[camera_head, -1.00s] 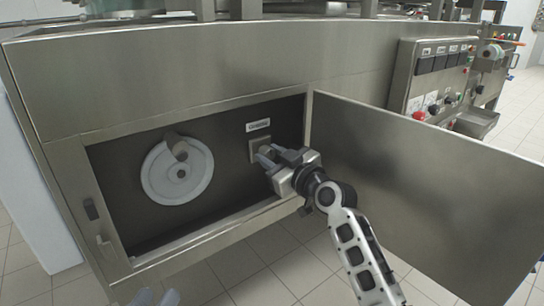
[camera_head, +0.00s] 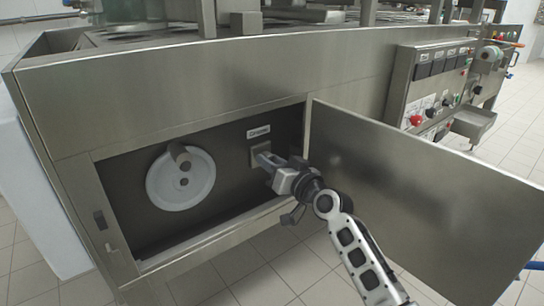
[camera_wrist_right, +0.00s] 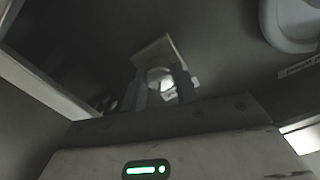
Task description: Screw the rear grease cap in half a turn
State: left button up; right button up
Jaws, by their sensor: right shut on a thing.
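The grease cap (camera_wrist_right: 167,88) is a small pale round piece on a square plate (camera_wrist_right: 153,52), on the back wall of the open compartment. In the head view the plate (camera_head: 256,154) sits under a small white label (camera_head: 258,132); the cap is mostly hidden by my fingers. My right gripper (camera_head: 265,161) reaches in from the right and is shut on the cap. In the right wrist view its two fingers (camera_wrist_right: 161,91) stand on either side of the cap. My left gripper does not show clearly.
A pale round wheel with a peg handle (camera_head: 180,190) is left of the cap in the compartment. The open steel door (camera_head: 420,200) stands to the right of my arm. A control panel (camera_head: 440,85) is beyond it. Tiled floor lies below.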

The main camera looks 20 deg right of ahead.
pick_arm(q)
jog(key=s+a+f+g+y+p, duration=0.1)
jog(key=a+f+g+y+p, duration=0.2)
jog(key=p, duration=0.7)
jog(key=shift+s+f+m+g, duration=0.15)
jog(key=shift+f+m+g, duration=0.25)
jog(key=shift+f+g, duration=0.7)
pick_arm(e)
jog(key=shift+f+m, duration=0.1)
jog(key=shift+m, duration=13.9)
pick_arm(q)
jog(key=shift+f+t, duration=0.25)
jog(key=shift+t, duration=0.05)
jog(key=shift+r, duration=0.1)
pick_arm(e)
jog(key=o, duration=1)
